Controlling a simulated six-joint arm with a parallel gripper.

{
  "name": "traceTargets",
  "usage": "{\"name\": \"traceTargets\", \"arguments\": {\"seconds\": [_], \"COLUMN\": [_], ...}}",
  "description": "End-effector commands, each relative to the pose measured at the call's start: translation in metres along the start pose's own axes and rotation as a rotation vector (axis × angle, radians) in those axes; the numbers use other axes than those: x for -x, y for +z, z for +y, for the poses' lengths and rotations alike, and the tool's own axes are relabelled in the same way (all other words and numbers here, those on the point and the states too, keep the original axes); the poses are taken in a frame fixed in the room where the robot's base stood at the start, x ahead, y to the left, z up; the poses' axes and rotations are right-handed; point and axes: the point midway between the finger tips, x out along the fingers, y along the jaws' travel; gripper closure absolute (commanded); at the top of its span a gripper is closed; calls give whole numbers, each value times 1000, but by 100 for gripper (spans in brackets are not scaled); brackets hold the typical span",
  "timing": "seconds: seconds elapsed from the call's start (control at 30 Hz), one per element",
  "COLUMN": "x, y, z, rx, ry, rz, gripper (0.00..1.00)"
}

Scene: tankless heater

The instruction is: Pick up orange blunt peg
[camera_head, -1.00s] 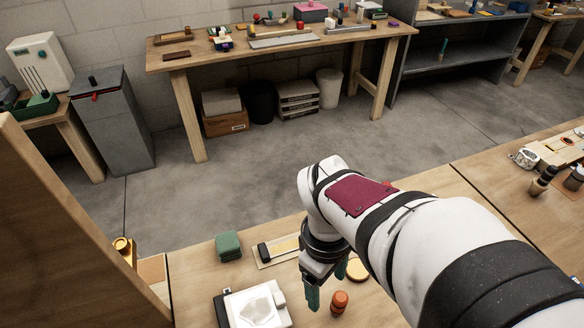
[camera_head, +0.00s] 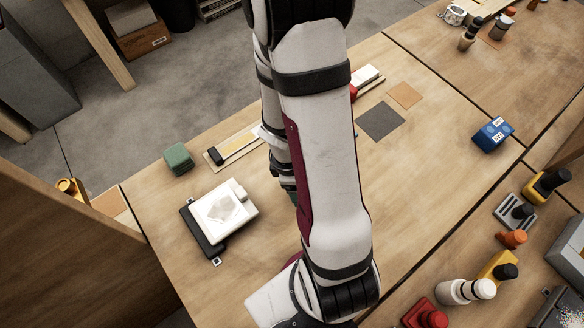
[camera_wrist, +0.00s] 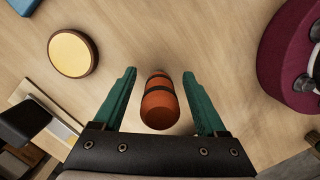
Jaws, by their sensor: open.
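The orange blunt peg (camera_wrist: 159,103), with dark bands around it, stands between the two green fingers of my gripper (camera_wrist: 160,88) in the wrist view. The fingers are open, with a gap on each side of the peg. In the head view my arm hides the peg, and only a bit of the green fingers of my gripper (camera_head: 291,197) shows beside the arm.
A round yellow-topped disc (camera_wrist: 72,53) lies left of the peg in the wrist view. In the head view a white device (camera_head: 222,211), a green block (camera_head: 178,159) and a strip board (camera_head: 236,147) lie left of my arm.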

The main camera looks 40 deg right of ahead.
Motion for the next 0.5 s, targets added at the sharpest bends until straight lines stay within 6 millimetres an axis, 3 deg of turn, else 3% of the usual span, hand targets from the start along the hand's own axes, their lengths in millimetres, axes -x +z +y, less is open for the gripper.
{"name": "traceTargets", "arguments": {"seconds": [0.17,0.5], "x": [0,0], "y": [0,0], "z": [0,0], "rx": [-1,-1], "ry": [1,1], "rz": [0,-1], "gripper": [28,89]}}
